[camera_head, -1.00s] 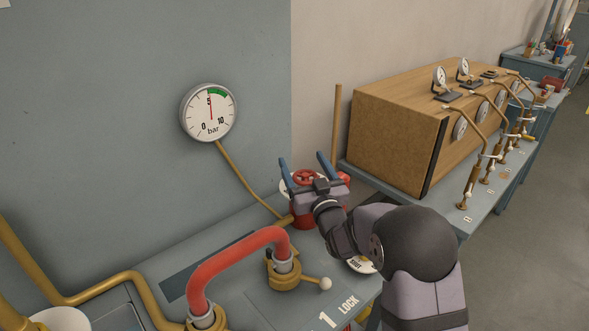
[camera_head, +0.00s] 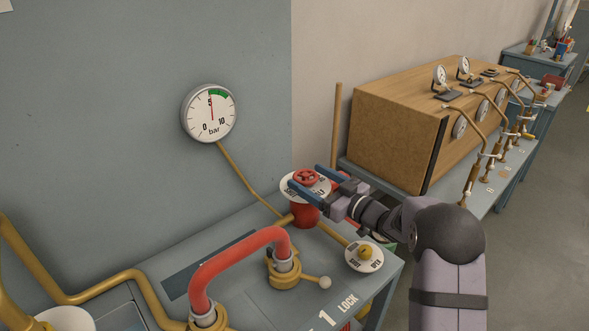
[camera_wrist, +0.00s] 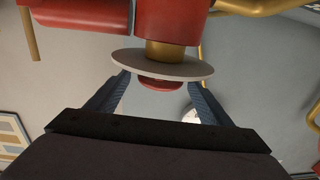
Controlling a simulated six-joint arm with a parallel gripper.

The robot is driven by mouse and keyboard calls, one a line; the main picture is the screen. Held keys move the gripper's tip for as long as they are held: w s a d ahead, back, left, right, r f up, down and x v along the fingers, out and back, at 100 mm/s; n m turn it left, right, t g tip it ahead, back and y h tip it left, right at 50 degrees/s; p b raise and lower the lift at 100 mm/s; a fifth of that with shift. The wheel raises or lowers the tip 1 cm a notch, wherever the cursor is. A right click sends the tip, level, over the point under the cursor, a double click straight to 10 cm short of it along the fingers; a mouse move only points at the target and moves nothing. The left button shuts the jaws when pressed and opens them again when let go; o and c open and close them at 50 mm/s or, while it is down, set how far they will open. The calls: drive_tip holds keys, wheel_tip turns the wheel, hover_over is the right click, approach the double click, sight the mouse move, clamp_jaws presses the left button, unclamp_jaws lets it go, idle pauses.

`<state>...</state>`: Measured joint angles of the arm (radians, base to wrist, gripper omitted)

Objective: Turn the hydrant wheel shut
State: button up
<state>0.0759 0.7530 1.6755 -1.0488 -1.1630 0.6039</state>
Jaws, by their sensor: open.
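The red hydrant wheel (camera_head: 306,177) sits above a white disc (camera_head: 318,190) marked SHUT, on top of the red hydrant body (camera_head: 304,216). My gripper (camera_head: 304,177) reaches in from the right, level and open, with its blue fingertips near the two sides of the wheel. In the wrist view, where the hydrant hangs upside down, the wheel (camera_wrist: 160,83) shows between the open fingers (camera_wrist: 157,84), with a gap on each side. The disc (camera_wrist: 163,66) lies just beyond it. Part of the disc's lettering is hidden by my gripper.
A wall gauge (camera_head: 209,112) reads about 5 bar. A red curved pipe (camera_head: 238,253) and a ball-ended lever (camera_head: 324,283) stand in front. A yellow knob (camera_head: 366,252) on a SHUT/OPEN plate is below my wrist. A wooden cabinet (camera_head: 400,130) stands behind right.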

sight(296, 171)
drive_tip(key=shift+p+x, duration=0.8)
drive_tip(key=shift+x, duration=2.5)
drive_tip(key=c, duration=1.1)
